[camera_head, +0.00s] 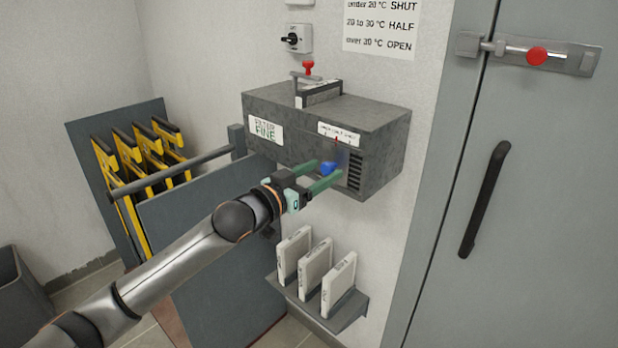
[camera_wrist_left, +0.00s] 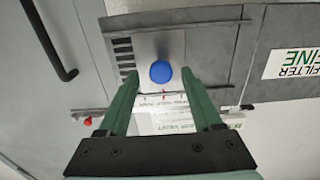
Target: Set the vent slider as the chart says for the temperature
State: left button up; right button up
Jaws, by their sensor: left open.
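The vent slider's blue knob (camera_head: 327,168) is on the front of the grey box (camera_head: 375,130). In the wrist view the knob (camera_wrist_left: 160,71) lines up close to the middle tick (camera_wrist_left: 163,92). Dark vent slots (camera_head: 354,172) show beside the slider plate. My left gripper (camera_head: 329,172) is open, its green fingers on either side of the knob; contact cannot be told. The chart (camera_head: 381,26) on the wall lists SHUT, HALF and OPEN by temperature; its top is cut off. No temperature reading is legible. My right gripper is out of view.
A FILTER FINE label (camera_head: 266,129) and a red-knobbed lever (camera_head: 308,68) are on the box. A rotary switch (camera_head: 293,39) is above. White filter plates (camera_head: 313,266) stand on a shelf below. A grey door (camera_head: 540,200) is right; yellow-edged plates (camera_head: 125,155) are left.

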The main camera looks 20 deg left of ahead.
pick_arm(q)
jog(key=b+v, duration=0.2)
jog(key=v, duration=1)
jog(key=shift+s, duration=0.2)
jog(key=s+d+f+n+g+y+p, duration=0.1)
jog(key=s+f+g+p, duration=0.15)
jog(key=f, duration=0.75)
jog(key=s+d+f+n+g+y+p, duration=0.1)
jog(key=s+f+y, duration=0.15)
jog(key=f, duration=0.75)
jog(key=s+d+f+g+p, duration=0.1)
jog(key=s+d+f+g, duration=0.1)
jog(key=s+f, duration=0.6)
jog(key=s+d+f+g+p, duration=0.1)
jog(key=s+d+f+g, duration=0.1)
jog(key=s+d+f, duration=0.3)
jog(key=s+f, duration=0.3)
jog(key=s, duration=0.1)
dwell(1.5)
